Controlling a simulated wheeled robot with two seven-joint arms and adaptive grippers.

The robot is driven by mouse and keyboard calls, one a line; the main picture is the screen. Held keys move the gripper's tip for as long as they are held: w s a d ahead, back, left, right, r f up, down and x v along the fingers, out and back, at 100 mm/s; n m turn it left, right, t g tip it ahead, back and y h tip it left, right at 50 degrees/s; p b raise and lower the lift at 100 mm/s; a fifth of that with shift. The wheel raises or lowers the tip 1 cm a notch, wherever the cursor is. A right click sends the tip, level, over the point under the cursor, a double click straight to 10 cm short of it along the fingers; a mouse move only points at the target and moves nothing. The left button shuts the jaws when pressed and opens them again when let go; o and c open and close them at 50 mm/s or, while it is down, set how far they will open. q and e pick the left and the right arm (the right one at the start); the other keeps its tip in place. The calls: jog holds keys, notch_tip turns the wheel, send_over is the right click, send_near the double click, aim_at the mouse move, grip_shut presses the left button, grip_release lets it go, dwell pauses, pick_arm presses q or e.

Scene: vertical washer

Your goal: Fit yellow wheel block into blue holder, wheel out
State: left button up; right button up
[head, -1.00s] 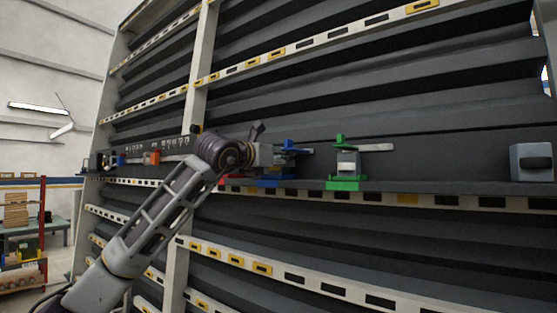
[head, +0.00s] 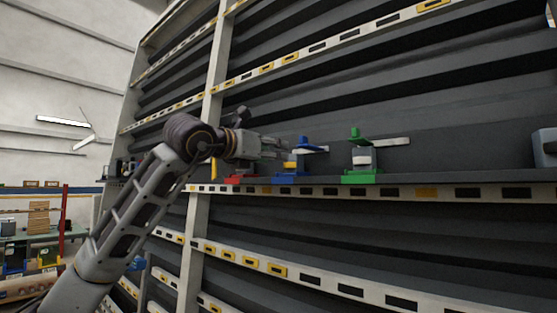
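The blue holder (head: 291,179) stands on the shelf ledge, with a blue upper part (head: 306,144) and a pale flat bar pointing right. A small yellow piece (head: 290,164), perhaps the yellow wheel block, shows just above the blue base. It is too small to tell how it sits or which way a wheel faces. My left gripper (head: 278,148) reaches in from the left, its tip just left of the blue upper part and above the yellow piece. Whether its fingers are open, or touch the yellow piece, I cannot tell. My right gripper is not in view.
A red holder (head: 240,179) sits left of the blue one, below my gripper. A green holder (head: 360,178) with a pale bar stands to the right. A grey box (head: 545,148) is at the far right. The ledge between them is clear.

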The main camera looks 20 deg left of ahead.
pick_arm(q)
jog(key=shift+v, duration=0.9)
jog(key=shift+s, duration=0.1)
jog(key=r+b+v, duration=0.2)
jog(key=b+v, duration=0.1)
jog(key=v, duration=1.3)
dwell(0.3)
